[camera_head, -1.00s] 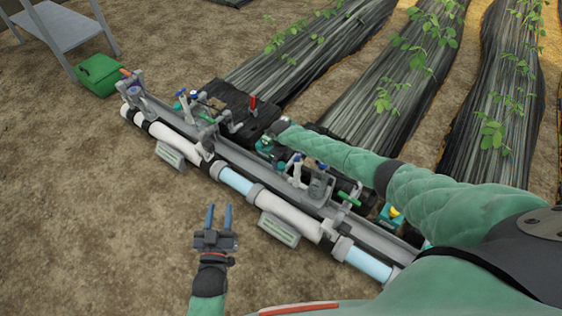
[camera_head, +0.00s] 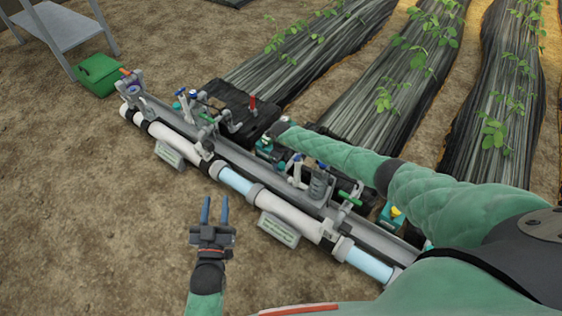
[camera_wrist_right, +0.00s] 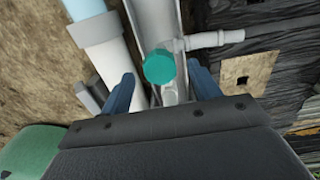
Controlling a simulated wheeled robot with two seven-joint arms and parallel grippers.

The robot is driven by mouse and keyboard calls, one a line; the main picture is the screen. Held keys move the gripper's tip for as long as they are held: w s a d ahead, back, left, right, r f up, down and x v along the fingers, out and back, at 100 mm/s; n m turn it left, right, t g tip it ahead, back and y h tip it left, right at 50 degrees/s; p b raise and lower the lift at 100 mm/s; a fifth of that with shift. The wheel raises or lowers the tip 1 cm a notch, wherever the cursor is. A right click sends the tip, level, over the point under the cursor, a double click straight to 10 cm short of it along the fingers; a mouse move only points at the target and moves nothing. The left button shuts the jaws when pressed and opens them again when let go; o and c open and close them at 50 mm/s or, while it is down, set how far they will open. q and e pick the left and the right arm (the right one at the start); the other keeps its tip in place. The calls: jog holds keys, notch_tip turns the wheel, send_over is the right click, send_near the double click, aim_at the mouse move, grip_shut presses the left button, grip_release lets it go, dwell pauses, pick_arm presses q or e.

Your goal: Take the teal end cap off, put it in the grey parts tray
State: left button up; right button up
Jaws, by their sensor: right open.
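The teal end cap (camera_wrist_right: 159,66) shows in the right wrist view as a faceted round cap by the grey channel. It lies ahead of and between the two blue fingers of my right gripper (camera_wrist_right: 163,88), which are spread apart with nothing held. I cannot tell from this view how far the cap is from them. In the head view my right arm hides its gripper, and I cannot single out the cap. My left gripper (camera_head: 214,208) is open and empty over the soil, left of the skid. I cannot make out a grey parts tray.
The skid's white and clear pipe (camera_head: 237,181) runs diagonally, with valves and fittings along its rail. A grey side fitting (camera_wrist_right: 215,39) stands close right of the cap. A green box (camera_head: 98,74) and a grey table (camera_head: 65,28) are at back left. Bare soil lies left.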

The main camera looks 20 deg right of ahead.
aim_at(281, 165)
jog(key=shift+f+b, duration=1.25)
jog(key=shift+f, duration=0.5)
jog(key=c, duration=1.1)
jog(key=shift+o, duration=0.2)
jog(key=shift+f+n+b, duration=0.15)
jog(key=shift+n+b, duration=0.35)
jog(key=shift+n, duration=0.1)
jog(key=n+b, duration=0.2)
jog(key=n, duration=0.1)
jog(key=shift+n+b, duration=0.35)
jog(key=shift+n, duration=0.65)
